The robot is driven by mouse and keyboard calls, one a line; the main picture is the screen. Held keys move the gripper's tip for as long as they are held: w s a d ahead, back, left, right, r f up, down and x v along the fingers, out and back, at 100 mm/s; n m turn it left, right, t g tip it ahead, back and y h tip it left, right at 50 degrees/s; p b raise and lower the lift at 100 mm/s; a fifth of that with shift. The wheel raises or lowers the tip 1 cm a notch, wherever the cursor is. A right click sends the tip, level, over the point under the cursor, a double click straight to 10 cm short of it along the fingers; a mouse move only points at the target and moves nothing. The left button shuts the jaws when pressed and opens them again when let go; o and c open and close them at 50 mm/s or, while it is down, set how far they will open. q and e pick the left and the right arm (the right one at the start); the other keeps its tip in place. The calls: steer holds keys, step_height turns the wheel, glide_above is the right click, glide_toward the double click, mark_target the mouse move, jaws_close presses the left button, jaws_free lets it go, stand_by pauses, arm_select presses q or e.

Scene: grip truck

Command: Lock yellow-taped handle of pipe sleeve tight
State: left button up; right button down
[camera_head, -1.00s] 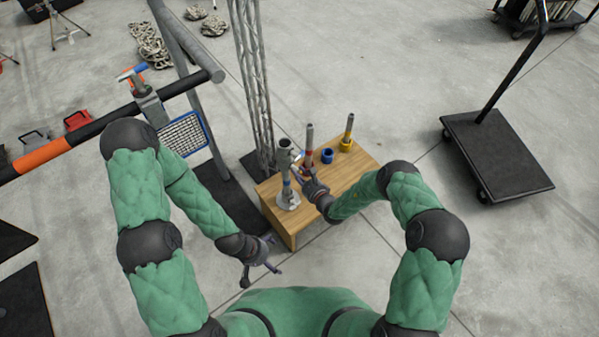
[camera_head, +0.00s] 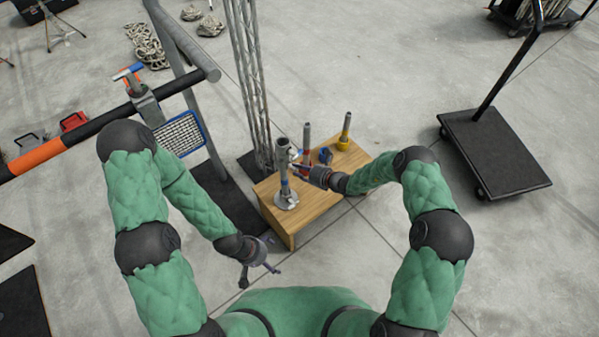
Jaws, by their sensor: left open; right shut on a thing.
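The grey pipe sleeve (camera_head: 281,160) stands upright on a round base on the wooden box, with a blue band low on its tube. My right gripper (camera_head: 299,168) reaches in from the right and is shut at the sleeve's right side, apparently on one of its small handles. The fingers and the small size hide the exact grip, and I cannot make out yellow tape on the handle. My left gripper (camera_head: 260,265) is open and empty, low in front of the box's left front corner, apart from the sleeve.
The wooden box (camera_head: 318,208) also carries a red-based post (camera_head: 306,140), a blue ring (camera_head: 325,155) and a yellow-based post (camera_head: 345,130). A lattice truss (camera_head: 249,85) rises behind it. A black flat cart (camera_head: 495,155) stands right, with clear floor between.

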steer(key=m+g+y+b, duration=0.1)
steer(key=m+b, duration=0.1)
steer(key=f+m+g+y+b, duration=0.1)
steer(key=m+b, duration=0.1)
steer(key=m+g+y+b, duration=0.1)
steer(key=m+y+b, duration=0.1)
steer(key=m, duration=0.1)
steer(key=shift+w+d+f, duration=0.2)
steer(key=shift+d+f, duration=0.15)
steer(key=shift+f, duration=0.05)
stand_by(0.4)
steer(key=shift+s, duration=0.1)
steer(key=c, duration=1.1)
jaws_free()
steer(key=shift+c, duration=0.2)
steer(key=shift+r, duration=0.1)
